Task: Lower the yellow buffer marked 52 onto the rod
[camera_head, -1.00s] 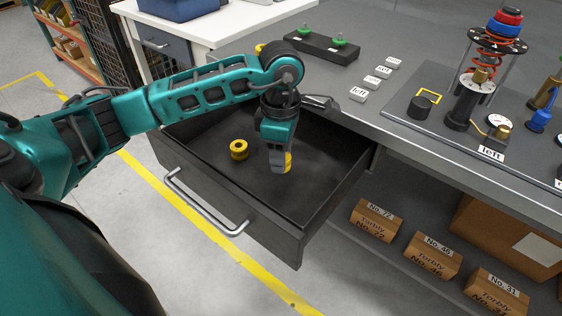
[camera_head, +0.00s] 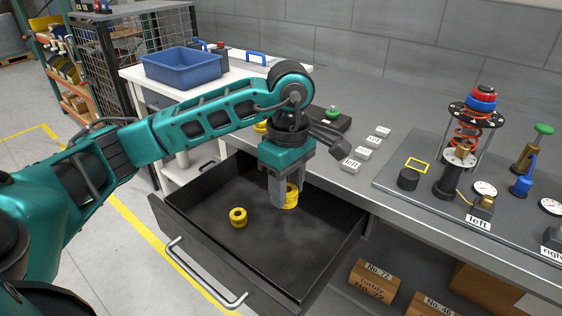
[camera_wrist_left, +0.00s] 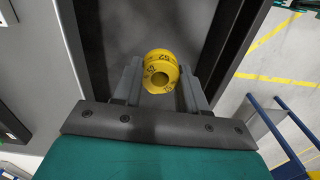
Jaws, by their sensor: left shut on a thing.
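My left gripper (camera_head: 283,204) points down over the open drawer and is shut on a yellow buffer (camera_head: 291,196). In the left wrist view the buffer (camera_wrist_left: 160,72) sits between the two fingers, its centre hole facing the camera; dark marks on its rim look like 52. It appears raised off the drawer floor. The spring fixture (camera_head: 467,145) stands on the bench at the right, with an orange spring, a brass part and a red and blue top. I cannot pick out a bare rod for certain. My right gripper is not in view.
Another yellow buffer (camera_head: 238,217) lies in the drawer (camera_head: 340,235). White labels (camera_head: 351,166), a black cylinder (camera_head: 408,179) and gauges (camera_head: 485,189) are on the bench. A blue bin (camera_head: 181,68) stands at the back left. Boxes (camera_head: 375,281) are below the bench.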

